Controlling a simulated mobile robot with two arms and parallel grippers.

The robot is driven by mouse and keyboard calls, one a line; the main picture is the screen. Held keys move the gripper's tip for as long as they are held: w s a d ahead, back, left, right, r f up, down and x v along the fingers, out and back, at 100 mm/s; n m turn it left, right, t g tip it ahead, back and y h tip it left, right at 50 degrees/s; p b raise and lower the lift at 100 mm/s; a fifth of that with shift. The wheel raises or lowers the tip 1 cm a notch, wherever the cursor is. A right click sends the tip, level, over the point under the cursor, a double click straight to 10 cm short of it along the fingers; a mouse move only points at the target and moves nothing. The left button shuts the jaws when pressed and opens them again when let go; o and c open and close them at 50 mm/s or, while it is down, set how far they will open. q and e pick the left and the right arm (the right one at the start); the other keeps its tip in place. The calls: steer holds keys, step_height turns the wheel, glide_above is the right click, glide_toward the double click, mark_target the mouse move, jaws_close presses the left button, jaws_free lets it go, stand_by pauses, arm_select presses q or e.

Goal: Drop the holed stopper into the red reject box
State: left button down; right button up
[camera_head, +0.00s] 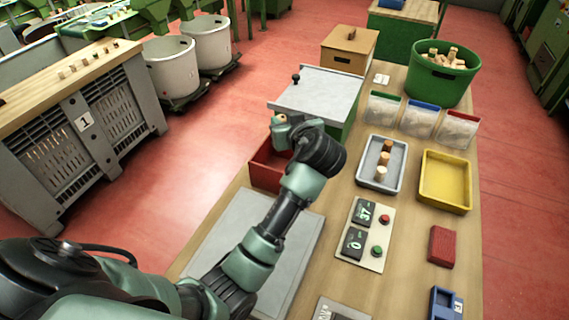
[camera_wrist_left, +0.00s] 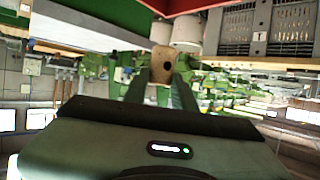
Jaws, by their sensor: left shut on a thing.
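My left gripper (camera_head: 279,122) is shut on the holed stopper (camera_head: 278,119), a light brown cork. In the left wrist view the stopper (camera_wrist_left: 162,64) sits between the two fingers (camera_wrist_left: 165,85), and a dark hole shows in its face. The red reject box (camera_head: 263,166) stands on the bench's left side, just below the gripper in the head view, partly hidden by my left arm. I cannot tell whether the stopper is straight above the box opening. My right gripper is not in view.
A green cabinet with a grey top and black knob (camera_head: 314,96) stands just behind the red box. A grey tray (camera_head: 364,176) holds several corks. A yellow tray (camera_head: 445,181), a counter panel (camera_head: 363,236) and a green tub of corks (camera_head: 440,75) stand to the right.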

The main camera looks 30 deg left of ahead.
arm_select(q)
step_height(320, 180, down, 5)
steer(key=b, duration=0.4)
steer(key=shift+s+d+f, duration=0.1)
steer(key=shift+f, duration=0.1)
steer(key=c, duration=1.1)
jaws_free()
steer(key=shift+o, duration=0.2)
steer(key=b+v, duration=0.1)
steer(key=v, duration=0.6)
steer(key=shift+s+d+b, duration=0.3)
steer(key=shift+b, duration=0.05)
